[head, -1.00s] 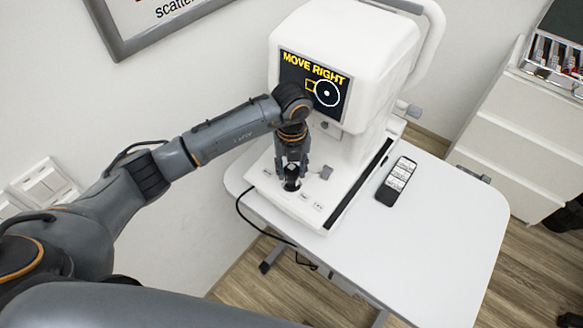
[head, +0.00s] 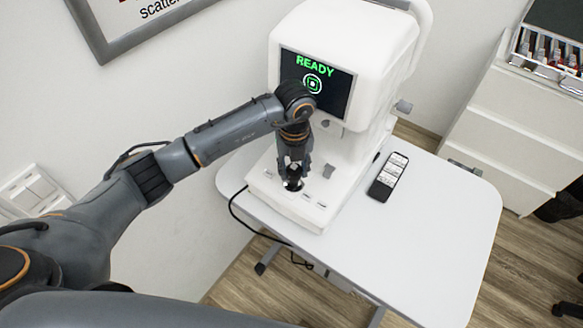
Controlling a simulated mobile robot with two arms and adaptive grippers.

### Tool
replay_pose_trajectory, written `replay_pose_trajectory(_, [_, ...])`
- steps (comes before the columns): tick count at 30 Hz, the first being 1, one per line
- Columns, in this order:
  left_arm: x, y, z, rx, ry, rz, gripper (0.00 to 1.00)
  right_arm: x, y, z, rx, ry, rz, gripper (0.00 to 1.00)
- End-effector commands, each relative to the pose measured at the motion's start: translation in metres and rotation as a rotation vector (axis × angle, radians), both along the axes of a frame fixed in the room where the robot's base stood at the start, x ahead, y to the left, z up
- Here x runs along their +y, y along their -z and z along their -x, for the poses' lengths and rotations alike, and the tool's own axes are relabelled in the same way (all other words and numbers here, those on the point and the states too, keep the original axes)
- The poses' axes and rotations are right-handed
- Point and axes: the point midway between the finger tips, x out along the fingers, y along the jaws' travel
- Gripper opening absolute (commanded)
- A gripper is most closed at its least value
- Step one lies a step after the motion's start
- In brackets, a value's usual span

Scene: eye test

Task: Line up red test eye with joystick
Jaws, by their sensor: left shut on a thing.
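The white eye-test machine (head: 345,35) stands on a white table. Its screen (head: 335,88) reads "READY" in green, with a green square and circle centred on each other. The joystick (head: 294,185) is on the machine's base, at its front. My left gripper (head: 293,177) points down and is shut on the joystick, covering most of it. I see no red test eye; it may be hidden behind the machine. My right gripper is not in view.
A dark phone-like device (head: 388,177) lies on the white table (head: 440,230) right of the machine. A black cable (head: 240,215) hangs at the table's left edge. A white drawer cabinet (head: 510,130) stands at the right. The table's front right is clear.

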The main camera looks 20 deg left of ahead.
Motion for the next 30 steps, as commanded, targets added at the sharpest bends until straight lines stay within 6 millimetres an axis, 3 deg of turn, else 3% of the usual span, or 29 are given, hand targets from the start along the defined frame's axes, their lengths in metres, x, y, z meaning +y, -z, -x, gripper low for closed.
replay_pose_trajectory(11, [-0.001, -0.001, -0.001, -0.003, 0.001, 0.003, 0.06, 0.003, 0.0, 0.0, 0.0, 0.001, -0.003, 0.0])
replay_pose_trajectory(12, [-0.001, -0.001, -0.001, -0.003, 0.001, 0.003, 0.43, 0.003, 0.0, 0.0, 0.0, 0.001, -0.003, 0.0])
replay_pose_trajectory(15, [-0.001, -0.001, 0.0, -0.002, 0.0, 0.002, 0.64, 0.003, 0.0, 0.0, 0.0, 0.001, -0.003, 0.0])
replay_pose_trajectory(25, [0.0, -0.002, 0.0, -0.001, 0.0, 0.0, 0.64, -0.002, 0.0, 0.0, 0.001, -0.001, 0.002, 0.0])
replay_pose_trajectory(30, [0.0, -0.021, -0.002, -0.005, 0.0, 0.001, 0.64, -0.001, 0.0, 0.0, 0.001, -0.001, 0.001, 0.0])
